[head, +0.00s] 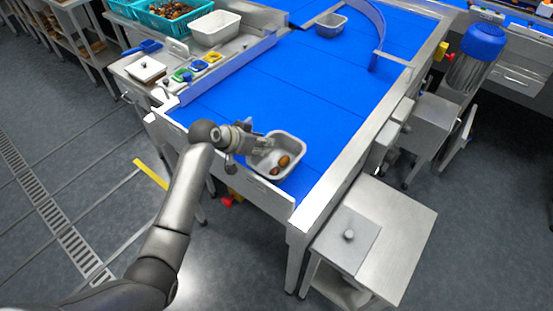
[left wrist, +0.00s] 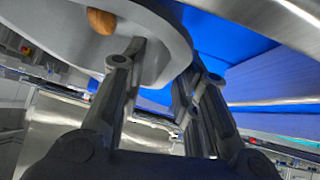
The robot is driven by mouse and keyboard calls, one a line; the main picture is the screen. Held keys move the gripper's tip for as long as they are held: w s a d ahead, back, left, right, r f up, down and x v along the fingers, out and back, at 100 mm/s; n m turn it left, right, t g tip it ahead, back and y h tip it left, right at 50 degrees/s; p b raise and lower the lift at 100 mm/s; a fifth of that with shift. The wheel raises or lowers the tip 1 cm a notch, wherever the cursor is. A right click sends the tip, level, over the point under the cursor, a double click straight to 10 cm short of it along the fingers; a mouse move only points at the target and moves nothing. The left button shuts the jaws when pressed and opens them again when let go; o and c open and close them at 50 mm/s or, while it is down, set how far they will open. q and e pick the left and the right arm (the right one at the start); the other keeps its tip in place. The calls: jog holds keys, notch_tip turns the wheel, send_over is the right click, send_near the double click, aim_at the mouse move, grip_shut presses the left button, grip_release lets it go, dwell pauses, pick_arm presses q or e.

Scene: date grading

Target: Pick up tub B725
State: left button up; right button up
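A pale grey tub (head: 293,178) with a few brown dates in it stands on the near end of the blue belt. No label can be read, so I cannot tell whether it is B725. My left gripper (head: 262,146) is at the tub's upper left rim. In the left wrist view the two fingers (left wrist: 168,62) stand apart, with the tub's wall (left wrist: 165,50) between or just beyond their tips. Contact cannot be made out. A date (left wrist: 101,20) shows inside the tub. My right gripper is not in view.
Another grey tub (head: 331,29) stands on the far belt, by a curved blue guide (head: 378,35). A steel table (head: 400,235) stands at lower right. The middle belt is clear.

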pick_arm(q)
jog(key=shift+w+d+f, duration=0.2)
jog(key=shift+w+f, duration=0.1)
jog(key=shift+f, duration=0.05)
jog(key=shift+c, duration=0.2)
grip_shut()
jog(key=shift+r, duration=0.1)
